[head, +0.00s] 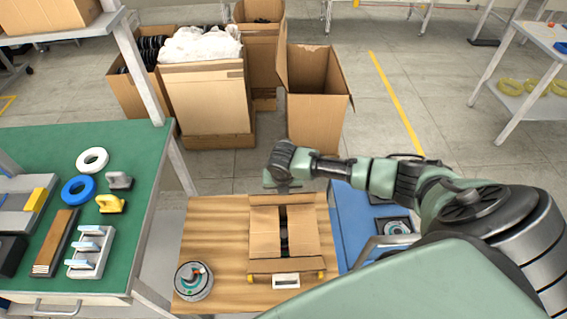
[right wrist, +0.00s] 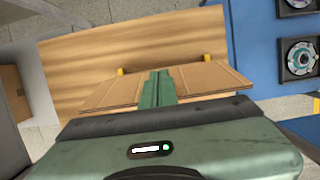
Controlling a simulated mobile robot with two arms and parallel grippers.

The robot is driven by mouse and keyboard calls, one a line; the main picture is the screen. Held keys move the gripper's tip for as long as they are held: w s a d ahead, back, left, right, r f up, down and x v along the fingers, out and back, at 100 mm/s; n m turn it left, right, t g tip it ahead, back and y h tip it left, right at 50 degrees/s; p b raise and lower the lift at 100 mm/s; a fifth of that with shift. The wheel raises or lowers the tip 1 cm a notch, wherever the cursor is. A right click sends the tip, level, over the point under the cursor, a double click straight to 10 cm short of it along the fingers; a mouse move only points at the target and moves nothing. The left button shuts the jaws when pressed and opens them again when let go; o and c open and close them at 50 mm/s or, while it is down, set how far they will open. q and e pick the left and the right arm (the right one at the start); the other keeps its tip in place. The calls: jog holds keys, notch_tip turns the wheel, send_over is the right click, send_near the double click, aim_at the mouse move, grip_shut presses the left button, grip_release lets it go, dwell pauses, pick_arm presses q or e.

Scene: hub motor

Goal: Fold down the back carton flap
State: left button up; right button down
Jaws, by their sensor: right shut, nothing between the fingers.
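The open carton (head: 300,229) stands on the wooden table in the head view. Its left and right flaps lie inward over the top, with a narrow dark gap between them. The right wrist view shows the left flap (right wrist: 115,87) and the right flap (right wrist: 208,78). My right gripper (head: 283,187) is at the carton's back edge, its fingers shut and empty. In the right wrist view its green fingers (right wrist: 157,88) overlap the gap between the flaps. My left gripper is out of view.
A round motor part (head: 194,281) sits on the wooden tabletop (head: 215,232) left of the carton. A white-framed piece (head: 286,281) lies in front. A blue surface (head: 350,205) with dark trays adjoins at right. A green bench (head: 130,150) stands left; large cartons (head: 315,100) stand behind.

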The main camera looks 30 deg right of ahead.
jog(key=shift+s+a+f+p, duration=0.1)
jog(key=shift+s+a+p, duration=0.45)
jog(key=shift+s, duration=0.25)
jog(key=shift+s+a+f+p, duration=0.1)
jog(key=shift+s+a+p, duration=0.35)
jog(key=shift+s+p, duration=0.3)
jog(key=shift+s+a+f+p, duration=0.1)
jog(key=shift+s+a+p, duration=0.45)
jog(key=shift+s, duration=0.3)
jog(key=shift+d, duration=0.1)
notch_tip(320, 180, down, 5)
jog(key=b, duration=0.3)
jog(key=shift+r, duration=0.1)
notch_tip(320, 180, up, 9)
jog(key=p, duration=0.8)
